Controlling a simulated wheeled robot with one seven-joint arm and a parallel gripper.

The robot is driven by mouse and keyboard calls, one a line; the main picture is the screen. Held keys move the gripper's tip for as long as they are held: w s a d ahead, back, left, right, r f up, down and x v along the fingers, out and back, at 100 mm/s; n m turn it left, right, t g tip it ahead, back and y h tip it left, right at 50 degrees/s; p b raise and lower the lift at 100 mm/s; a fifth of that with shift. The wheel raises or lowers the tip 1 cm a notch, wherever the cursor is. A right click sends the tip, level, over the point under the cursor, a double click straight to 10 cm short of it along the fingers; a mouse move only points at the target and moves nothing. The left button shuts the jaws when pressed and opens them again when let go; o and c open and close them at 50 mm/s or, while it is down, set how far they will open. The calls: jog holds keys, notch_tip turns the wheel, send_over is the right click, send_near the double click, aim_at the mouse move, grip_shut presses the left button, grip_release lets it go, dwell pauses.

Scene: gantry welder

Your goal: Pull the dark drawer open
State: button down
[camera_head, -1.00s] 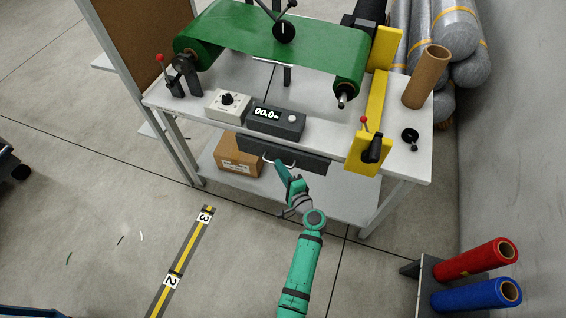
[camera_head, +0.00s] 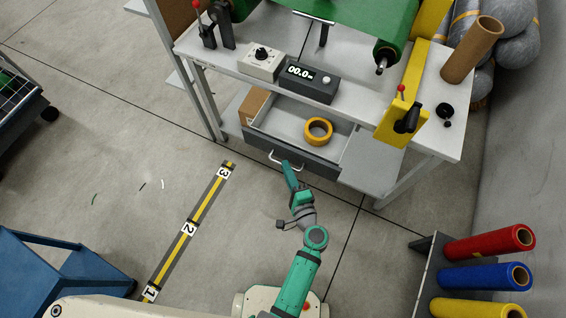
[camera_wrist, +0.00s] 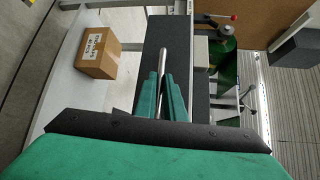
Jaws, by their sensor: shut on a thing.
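The dark drawer (camera_head: 262,153) under the workbench stands pulled out, with its light inside showing. A yellow ring (camera_head: 318,131), like a roll of tape, lies in it. Its pale bar handle (camera_head: 286,166) is on the front face. My gripper (camera_head: 288,168) is at the handle, with its green fingers shut on the bar. In the wrist view the fingers (camera_wrist: 161,97) stand on either side of the handle (camera_wrist: 163,62), in front of the dark drawer front (camera_wrist: 195,75).
A cardboard box (camera_wrist: 97,53) sits on the lower shelf beside the drawer. The workbench (camera_head: 225,58) carries a grey display box (camera_head: 309,82) and a white control box (camera_head: 262,61). A rack with coloured rolls (camera_head: 490,243) stands at lower right. A blue cart (camera_head: 60,270) is at lower left. Open floor lies between.

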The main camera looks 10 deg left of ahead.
jog(key=shift+s+a+f, duration=0.1)
jog(key=shift+s+a, duration=0.05)
jog(key=shift+a, duration=0.1)
jog(key=c, duration=1.8)
grip_release()
jog(key=shift+c, duration=0.2)
jog(key=shift+d, duration=0.1)
jog(key=v, duration=1)
jog(key=shift+s+d, duration=0.2)
jog(key=shift+s, duration=0.15)
